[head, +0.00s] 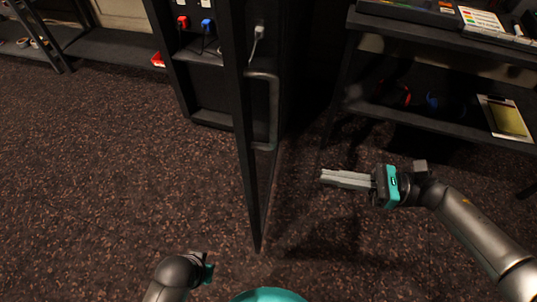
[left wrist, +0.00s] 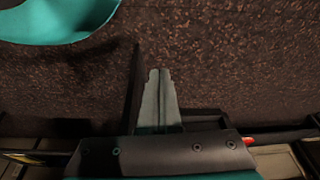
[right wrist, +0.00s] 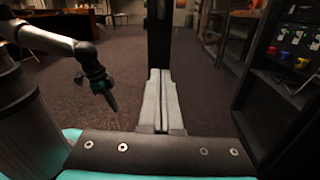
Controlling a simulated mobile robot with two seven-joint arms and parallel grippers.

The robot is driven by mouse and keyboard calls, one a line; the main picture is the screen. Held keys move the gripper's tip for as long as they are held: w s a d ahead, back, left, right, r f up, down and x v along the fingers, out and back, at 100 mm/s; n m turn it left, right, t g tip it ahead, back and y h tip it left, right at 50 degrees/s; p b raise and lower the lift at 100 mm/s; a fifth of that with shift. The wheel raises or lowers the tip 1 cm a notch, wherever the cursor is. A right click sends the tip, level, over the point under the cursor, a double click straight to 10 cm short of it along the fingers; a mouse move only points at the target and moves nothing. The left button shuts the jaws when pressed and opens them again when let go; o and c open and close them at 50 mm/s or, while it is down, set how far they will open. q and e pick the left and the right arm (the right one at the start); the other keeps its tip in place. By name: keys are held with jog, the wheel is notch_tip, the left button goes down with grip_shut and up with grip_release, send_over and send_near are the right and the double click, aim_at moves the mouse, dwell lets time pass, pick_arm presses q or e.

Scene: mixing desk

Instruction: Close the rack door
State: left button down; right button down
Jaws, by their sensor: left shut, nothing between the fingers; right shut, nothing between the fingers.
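The rack door (head: 241,120) is a tall dark panel, standing open and seen nearly edge-on in the head view. A dark bar handle (head: 274,110) is on its right side. The rack (head: 210,118) is behind it. My right gripper (head: 323,178) is shut and empty, right of the door, fingers pointing left towards it with a gap between in the picture. In the right wrist view a dark upright panel (right wrist: 159,35), likely the door, rises beyond the fingertips. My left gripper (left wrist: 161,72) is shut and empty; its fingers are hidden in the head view.
Red (head: 183,22) and blue (head: 207,27) plugs with cables hang in the rack. A dark desk with a lower shelf (head: 440,126) stands at the right. A low shelf (head: 110,41) runs along the back left. The speckled floor (head: 110,170) left of the door is clear.

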jog(key=n, duration=0.1)
send_near(253, 165)
jog(key=a, duration=0.4)
jog(key=w+a, duration=0.1)
jog(key=a, duration=0.1)
jog(key=shift+w+a+r, duration=0.1)
jog(key=shift+a, duration=0.25)
